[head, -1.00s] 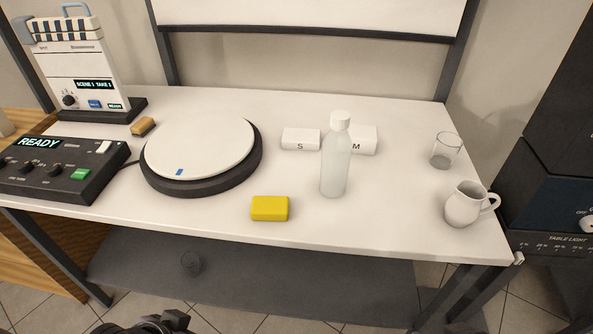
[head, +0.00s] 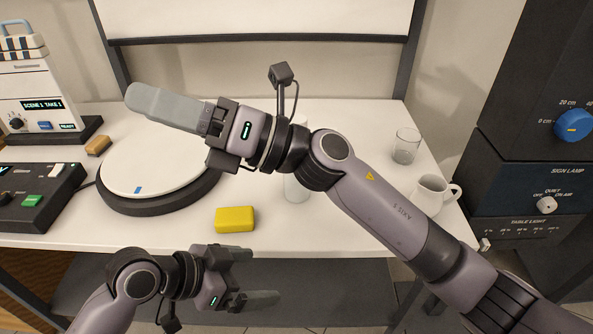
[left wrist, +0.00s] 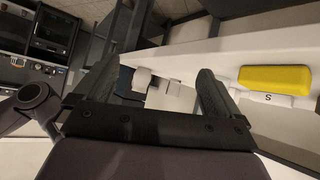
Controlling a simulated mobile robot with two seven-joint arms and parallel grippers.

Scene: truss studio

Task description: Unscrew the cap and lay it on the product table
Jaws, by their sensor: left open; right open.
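The pale bottle (head: 296,188) stands upright on the white table (head: 310,226) in the head view. My right arm crosses in front of it and hides most of its upper part, so I cannot tell how the cap sits. My right gripper (head: 140,98) is open and empty, seen nearly edge-on above the round turntable, left of the bottle. My left gripper (head: 262,276) is open and empty, low in front of the table's front edge. Its two fingers also show apart in the left wrist view (left wrist: 155,80).
A yellow block (head: 235,219) lies near the front edge; it also shows in the left wrist view (left wrist: 275,78). The white-topped turntable (head: 155,165) is at the left. A glass (head: 405,146) and a white jug (head: 431,194) stand at the right, beside dark control panels (head: 528,190).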

